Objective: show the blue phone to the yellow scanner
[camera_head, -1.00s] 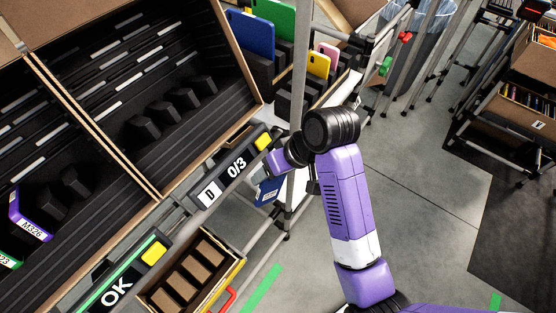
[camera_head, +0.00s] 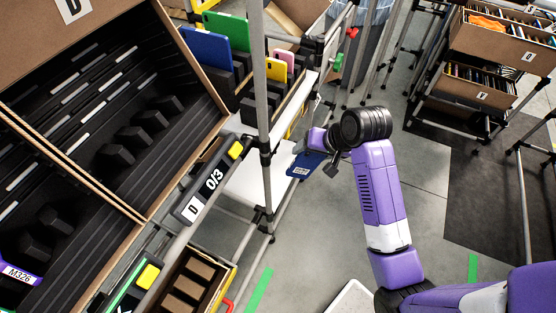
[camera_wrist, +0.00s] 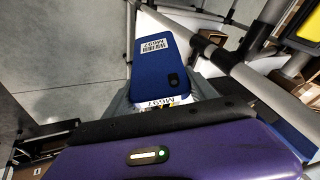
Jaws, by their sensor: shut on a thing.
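My gripper (camera_head: 318,150) is shut on a blue phone (camera_head: 303,165), holding it in the air to the right of the metal post. In the wrist view the blue phone (camera_wrist: 160,62) shows its back, with a white barcode label and a dark camera patch. The jaws hide its near end. No separate yellow scanner is clear to me. A yellow square (camera_head: 236,150) sits at the end of the "D 0/3" display (camera_head: 213,180), left of the phone and apart from it. A yellow panel in a dark frame (camera_wrist: 311,25) shows at the wrist view's upper right corner.
A metal post (camera_head: 262,90) stands between the display and my gripper. Blue, green, yellow and pink devices stand in a rack (camera_head: 246,108) behind. Tilted cartons (camera_head: 135,215) fill the left. Another yellow square (camera_head: 148,276) is at lower left. Open floor (camera_head: 420,165) lies to the right.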

